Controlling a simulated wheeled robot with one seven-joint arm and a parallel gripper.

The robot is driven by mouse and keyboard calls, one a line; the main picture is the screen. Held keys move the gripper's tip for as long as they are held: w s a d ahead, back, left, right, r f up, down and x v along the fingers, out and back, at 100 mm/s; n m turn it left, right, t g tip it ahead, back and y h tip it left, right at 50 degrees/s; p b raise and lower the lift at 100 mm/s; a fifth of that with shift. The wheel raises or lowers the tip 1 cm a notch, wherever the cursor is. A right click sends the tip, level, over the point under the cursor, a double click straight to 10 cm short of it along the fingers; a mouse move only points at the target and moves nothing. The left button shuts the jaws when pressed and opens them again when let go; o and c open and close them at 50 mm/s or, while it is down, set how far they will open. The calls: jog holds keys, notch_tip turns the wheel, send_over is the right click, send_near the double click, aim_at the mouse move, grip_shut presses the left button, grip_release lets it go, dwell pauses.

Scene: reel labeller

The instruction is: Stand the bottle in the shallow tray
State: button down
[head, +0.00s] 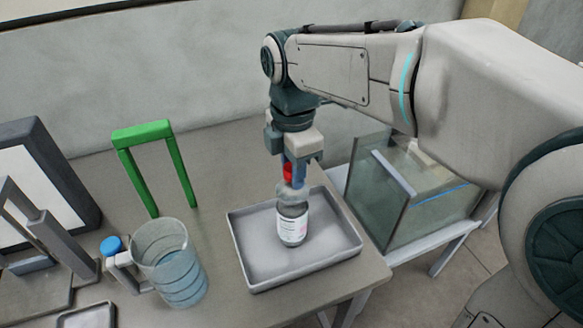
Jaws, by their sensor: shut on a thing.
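The bottle (292,222) has a clear neck, a red top and a white label. It is upright inside the outline of the shallow grey tray (243,262), a little right of the tray's middle. I cannot tell whether its base touches the tray floor. My gripper (292,174) points down from above and is shut on the bottle's upper part near the red top. The fingers partly hide the top.
A clear jug (172,265) with a blue-topped item (111,245) beside it stands left of the tray. A green frame (152,165) stands behind. A glass tank (412,188) stands to the right on a lower stand. The table's front edge runs close to the tray.

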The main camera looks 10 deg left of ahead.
jog(key=shift+f, duration=0.15)
jog(key=c, duration=1.1)
grip_release()
jog(key=shift+c, duration=0.2)
notch_tip(320, 180, up, 8)
jog(key=shift+f, duration=0.15)
jog(key=s+d+f+m+t, duration=0.1)
jog(key=s+d+f+m, duration=0.1)
jog(key=d+f+m, duration=0.2)
jog(key=s+d+f+m+t, duration=0.1)
jog(key=s+d+f+m, duration=0.2)
jog(key=d+m, duration=0.7)
jog(key=s+d+f+m, duration=0.2)
jog(key=d+f+m, duration=0.5)
jog(key=m, duration=0.4)
jog(key=shift+s+d+m+t, duration=0.3)
jog(key=shift+d+t, duration=0.1)
jog(key=shift+d, duration=0.2)
